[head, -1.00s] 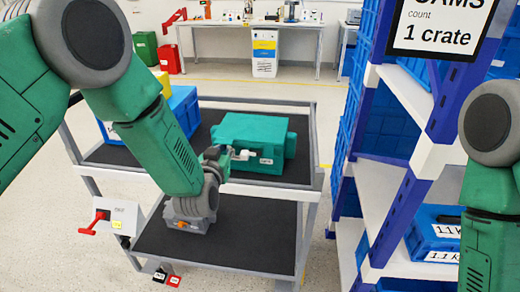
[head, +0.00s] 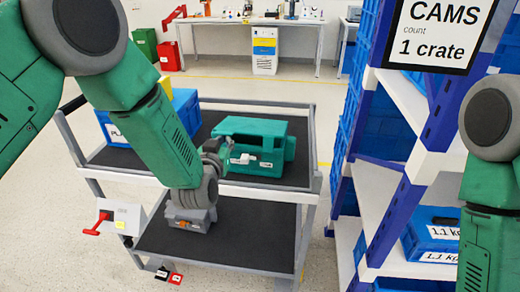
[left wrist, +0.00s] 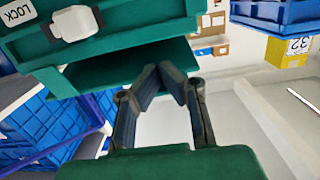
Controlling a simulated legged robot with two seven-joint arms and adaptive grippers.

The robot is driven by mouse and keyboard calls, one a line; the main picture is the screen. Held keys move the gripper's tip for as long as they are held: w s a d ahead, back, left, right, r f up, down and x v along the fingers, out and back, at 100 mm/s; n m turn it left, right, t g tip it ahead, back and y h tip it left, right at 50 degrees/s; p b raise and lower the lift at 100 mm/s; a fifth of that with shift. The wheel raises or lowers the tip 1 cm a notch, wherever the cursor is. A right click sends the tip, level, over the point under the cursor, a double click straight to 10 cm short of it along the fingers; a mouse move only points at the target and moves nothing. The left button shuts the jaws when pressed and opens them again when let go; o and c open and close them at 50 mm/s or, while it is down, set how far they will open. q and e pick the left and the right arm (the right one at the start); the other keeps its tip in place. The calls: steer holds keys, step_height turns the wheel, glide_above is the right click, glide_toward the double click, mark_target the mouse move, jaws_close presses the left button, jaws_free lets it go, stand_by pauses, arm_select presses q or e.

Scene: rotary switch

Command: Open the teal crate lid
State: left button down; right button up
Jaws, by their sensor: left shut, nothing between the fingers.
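The teal crate (head: 264,157) sits on the cart's top shelf, with a white latch (head: 241,158) and a small label on its front. My left gripper (head: 219,150) is at the crate's front left, shut and empty. In the left wrist view the shut fingertips (left wrist: 165,74) are close to a teal panel (left wrist: 125,72); I cannot tell if they touch it. A white latch (left wrist: 75,22) and LOCK label show above. My right gripper is out of view.
A blue bin (head: 186,110) stands left of the crate. A blue and white rack (head: 395,185) with blue crates stands close on the right. Open floor lies beyond the cart.

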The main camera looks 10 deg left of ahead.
arm_select(q)
step_height(320, 180, up, 2)
steer(key=shift+r+p, duration=0.1)
steer(key=shift+p, duration=0.45)
steer(key=shift+w+r+p, duration=0.5)
steer(key=shift+w+r, duration=0.25)
steer(key=shift+r, duration=0.2)
steer(key=shift+w+r+p, duration=0.45)
steer(key=shift+w+r, duration=0.3)
steer(key=shift+r, duration=0.2)
steer(key=shift+w+r, duration=0.1)
steer(key=shift+w+d+r, duration=0.1)
steer(key=shift+w+r, duration=0.3)
steer(key=shift+w, duration=0.4)
steer(key=shift+w+r, duration=0.35)
steer(key=shift+w, duration=0.45)
steer(key=shift+w+d+r, duration=0.1)
steer(key=shift+w+r, duration=0.3)
steer(key=shift+w, duration=0.4)
steer(key=shift+w, duration=0.15)
